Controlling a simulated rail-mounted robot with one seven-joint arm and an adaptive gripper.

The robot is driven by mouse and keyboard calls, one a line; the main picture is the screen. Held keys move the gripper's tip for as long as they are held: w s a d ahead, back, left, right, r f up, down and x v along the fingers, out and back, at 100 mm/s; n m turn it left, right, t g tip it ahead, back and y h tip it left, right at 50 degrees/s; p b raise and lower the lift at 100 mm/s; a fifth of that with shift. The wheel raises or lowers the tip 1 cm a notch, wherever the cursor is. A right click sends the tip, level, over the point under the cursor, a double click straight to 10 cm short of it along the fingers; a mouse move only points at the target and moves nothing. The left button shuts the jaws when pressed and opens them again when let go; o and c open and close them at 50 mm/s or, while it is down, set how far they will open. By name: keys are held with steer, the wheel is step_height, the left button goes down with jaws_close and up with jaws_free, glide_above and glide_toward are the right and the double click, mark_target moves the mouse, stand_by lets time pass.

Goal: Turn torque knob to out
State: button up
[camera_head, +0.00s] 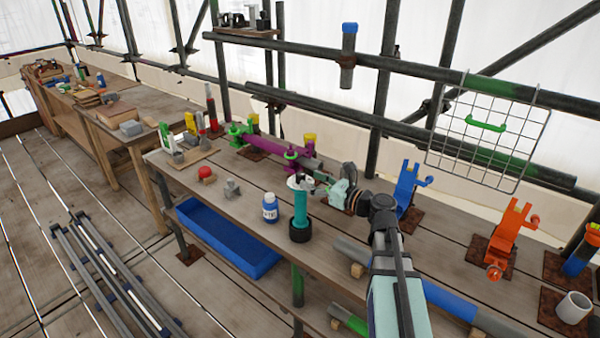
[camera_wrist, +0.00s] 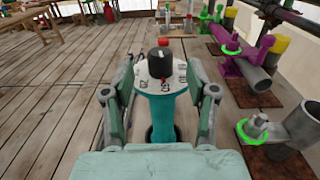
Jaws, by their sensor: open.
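The torque knob (camera_wrist: 160,64) is a dark cylinder with a pale mark on top. The dial tops an upright teal post (camera_head: 300,208) with a black foot on the bench. In the wrist view my gripper (camera_wrist: 161,70) is open, with one finger on each side of the dial and gaps beside the knob. In the head view my gripper (camera_head: 318,182) reaches in from the right at dial height. The knob's exact setting cannot be told.
A white and blue bottle (camera_head: 270,208) and a red ball-like item (camera_head: 206,174) stand left of the post on the bench. A purple clamp with a pipe (camera_head: 273,148) lies behind. Blue (camera_head: 408,188) and orange (camera_head: 508,232) brackets stand to the right.

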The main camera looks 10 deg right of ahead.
mark_target(300, 173)
steer(key=shift+p+x, duration=0.5)
steer(key=shift+x, duration=2.1)
steer(key=shift+c, duration=0.4)
jaws_close()
